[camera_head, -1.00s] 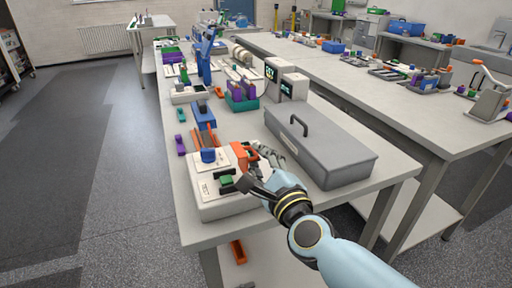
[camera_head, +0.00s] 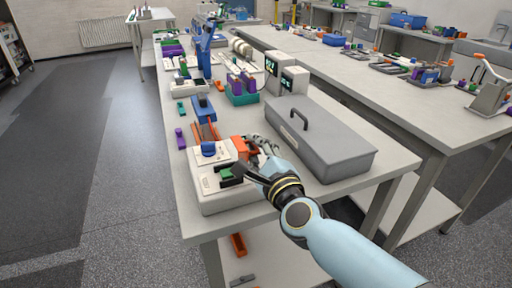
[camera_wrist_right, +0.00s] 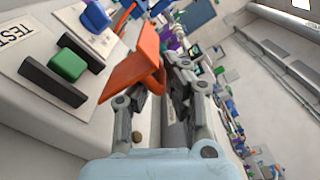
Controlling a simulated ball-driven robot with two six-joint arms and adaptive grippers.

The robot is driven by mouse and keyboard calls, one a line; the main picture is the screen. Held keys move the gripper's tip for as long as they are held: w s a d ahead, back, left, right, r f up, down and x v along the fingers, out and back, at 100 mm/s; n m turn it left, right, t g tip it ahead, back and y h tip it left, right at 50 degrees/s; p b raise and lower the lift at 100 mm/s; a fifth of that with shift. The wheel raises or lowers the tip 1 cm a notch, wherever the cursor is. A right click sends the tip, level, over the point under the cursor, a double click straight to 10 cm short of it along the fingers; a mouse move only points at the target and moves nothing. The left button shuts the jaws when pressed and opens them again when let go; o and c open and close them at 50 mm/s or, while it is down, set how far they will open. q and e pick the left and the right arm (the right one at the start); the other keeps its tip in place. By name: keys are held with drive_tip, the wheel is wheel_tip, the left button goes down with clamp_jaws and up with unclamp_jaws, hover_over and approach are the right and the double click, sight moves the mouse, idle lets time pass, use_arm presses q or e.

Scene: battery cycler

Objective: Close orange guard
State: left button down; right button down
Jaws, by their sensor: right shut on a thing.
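The white tester (camera_head: 237,201) with its "TEST" label sits at the near left end of the bench. Its orange guard (camera_head: 243,148) is at the tester's far right, and in the right wrist view (camera_wrist_right: 132,66) it stands up at a tilt beside the green block (camera_wrist_right: 68,64). The green block, in a black holder, is uncovered. A blue knob (camera_head: 208,149) is on the tester's back part. My right gripper (camera_head: 262,152) is at the guard's right side. In the wrist view its fingers (camera_wrist_right: 157,92) are shut on the guard's edge. My left gripper is out of view.
A grey lidded box (camera_head: 330,150) with a black handle stands close to the right of my right gripper. Behind the tester are a blue block (camera_head: 203,108), a teal rack (camera_head: 241,98) and display units (camera_head: 285,77). Floor is free on the left.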

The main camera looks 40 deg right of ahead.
sight(242, 144)
drive_tip(key=shift+r, duration=0.1)
